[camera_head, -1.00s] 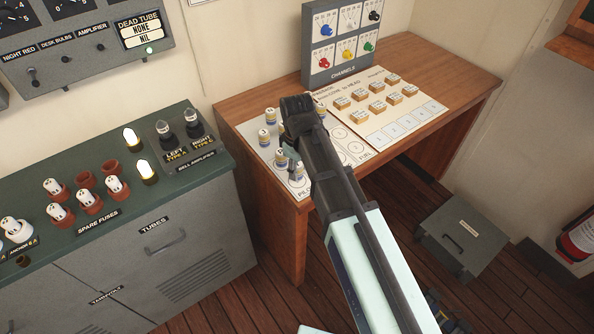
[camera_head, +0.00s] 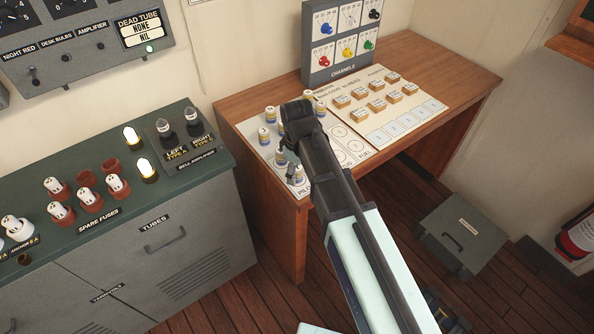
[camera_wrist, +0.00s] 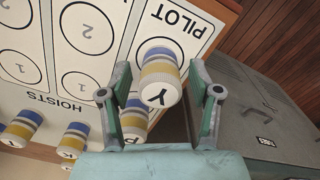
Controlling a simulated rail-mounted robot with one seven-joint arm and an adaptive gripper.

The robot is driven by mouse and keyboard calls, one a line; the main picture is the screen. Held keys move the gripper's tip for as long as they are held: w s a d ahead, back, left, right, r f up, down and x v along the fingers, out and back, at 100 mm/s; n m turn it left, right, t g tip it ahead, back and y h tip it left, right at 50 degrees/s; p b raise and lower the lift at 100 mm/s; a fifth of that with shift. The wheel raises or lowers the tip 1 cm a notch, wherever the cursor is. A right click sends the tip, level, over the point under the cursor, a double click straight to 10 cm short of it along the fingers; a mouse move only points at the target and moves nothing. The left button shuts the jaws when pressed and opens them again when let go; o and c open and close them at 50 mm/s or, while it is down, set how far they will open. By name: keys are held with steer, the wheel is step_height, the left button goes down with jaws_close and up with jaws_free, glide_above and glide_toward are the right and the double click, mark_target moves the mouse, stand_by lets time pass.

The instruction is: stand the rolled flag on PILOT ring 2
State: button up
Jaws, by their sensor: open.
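A rolled flag marked Y (camera_wrist: 157,88), with a white top and yellow and blue bands, stands upright on the card (camera_wrist: 117,15), beside the PILOT label (camera_wrist: 180,14) in the wrist view. Part of a ring outline shows around its base; its number is hidden. My gripper (camera_wrist: 158,100) is open, with one finger on each side of the flag and gaps visible. In the head view my gripper (camera_head: 292,168) points down at the card's near edge, and my arm hides much of the card.
Several other banded flags (camera_wrist: 72,140) stand along the card, one partly hidden behind the Y flag. Numbered rings under HOISTS (camera_wrist: 87,80) are empty. Tan blocks (camera_head: 376,105) and the channels panel (camera_head: 345,40) stand farther back. A grey case (camera_head: 460,235) lies on the floor.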

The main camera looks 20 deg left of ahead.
step_height(320, 180, up, 12)
steer(key=b, duration=0.2)
steer(key=shift+r, duration=0.15)
stand_by(0.5)
